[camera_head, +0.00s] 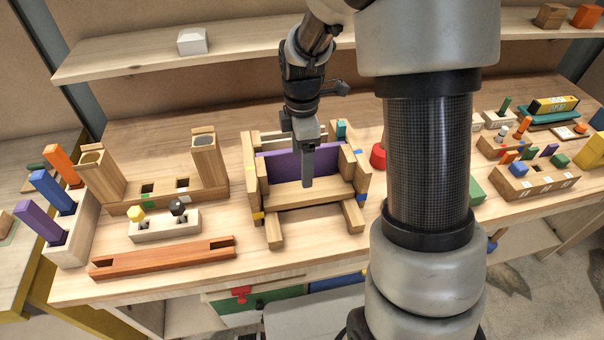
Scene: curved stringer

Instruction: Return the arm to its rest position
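My gripper (307,180) hangs fingers-down in the middle of the head view. It is over the wooden frame (265,222) with the purple panel (285,164), in front of that panel. The fingers look like one dark narrow block from this side, so I cannot tell whether they are apart or together. I see nothing clearly held in them. My arm comes down from the top, and its large grey links cover the right-centre of the view, hiding part of the table behind.
A wooden block (63,243) with coloured sticks, a wooden stand (212,168) and an orange-brown bar (160,258) lie to the left. A red round piece (378,157) and several small blocks sit to the right. A shelf (130,62) with a white box (192,41) runs behind.

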